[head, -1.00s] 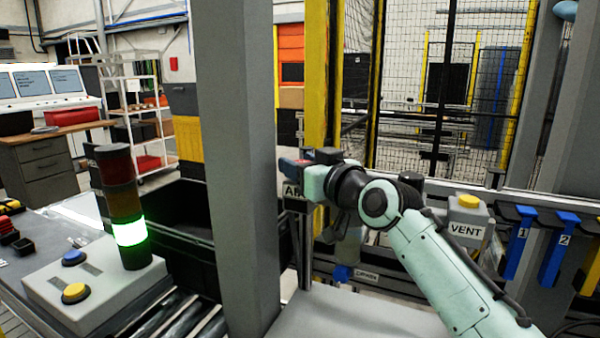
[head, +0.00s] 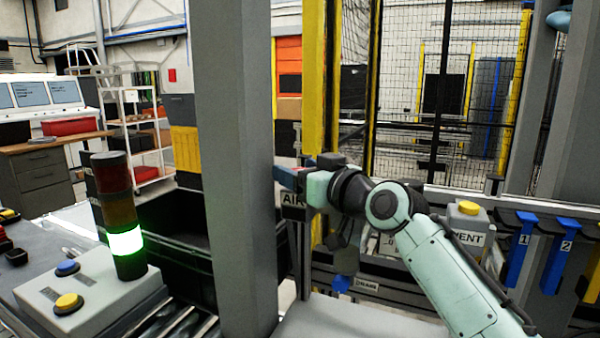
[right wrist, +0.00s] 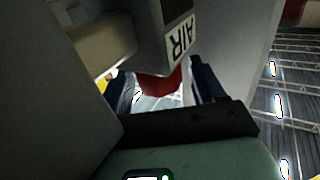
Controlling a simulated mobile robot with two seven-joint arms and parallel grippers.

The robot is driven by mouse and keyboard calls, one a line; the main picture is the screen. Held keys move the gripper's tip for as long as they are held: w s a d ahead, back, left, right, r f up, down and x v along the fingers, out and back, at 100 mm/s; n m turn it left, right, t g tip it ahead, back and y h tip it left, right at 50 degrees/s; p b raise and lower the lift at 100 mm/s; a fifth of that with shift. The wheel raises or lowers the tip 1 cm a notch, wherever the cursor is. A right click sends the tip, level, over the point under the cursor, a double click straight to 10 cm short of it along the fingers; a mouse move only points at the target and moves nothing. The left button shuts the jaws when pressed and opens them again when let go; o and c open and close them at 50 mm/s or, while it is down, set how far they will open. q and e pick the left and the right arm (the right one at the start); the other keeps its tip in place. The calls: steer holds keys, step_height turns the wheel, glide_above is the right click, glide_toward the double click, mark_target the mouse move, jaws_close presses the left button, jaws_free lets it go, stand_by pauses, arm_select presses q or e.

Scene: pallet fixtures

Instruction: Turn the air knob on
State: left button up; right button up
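The AIR box with its black-on-white label (head: 293,199) is beside the grey post in the head view. In the right wrist view the AIR label (right wrist: 181,38) is at the top. Below it is a red knob (right wrist: 158,85). My right gripper (head: 284,177) is at the AIR box, its dark blue fingers pointing left. In the right wrist view its fingers (right wrist: 162,88) stand apart on either side of the red knob, with a visible gap on the right side. In the head view the gripper mostly hides the knob. My left gripper is not in view.
A thick grey post (head: 238,150) stands just left of the gripper. A button box (head: 90,290) and lit green stack light (head: 126,242) are at left.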

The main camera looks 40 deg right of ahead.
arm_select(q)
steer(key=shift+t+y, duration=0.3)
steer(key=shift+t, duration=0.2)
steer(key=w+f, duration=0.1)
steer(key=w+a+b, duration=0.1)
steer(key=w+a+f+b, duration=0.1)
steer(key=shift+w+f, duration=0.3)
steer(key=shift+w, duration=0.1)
arm_select(e)
steer(key=s, duration=1.3)
steer(key=shift+s+a, duration=0.2)
steer(key=shift+a, duration=0.05)
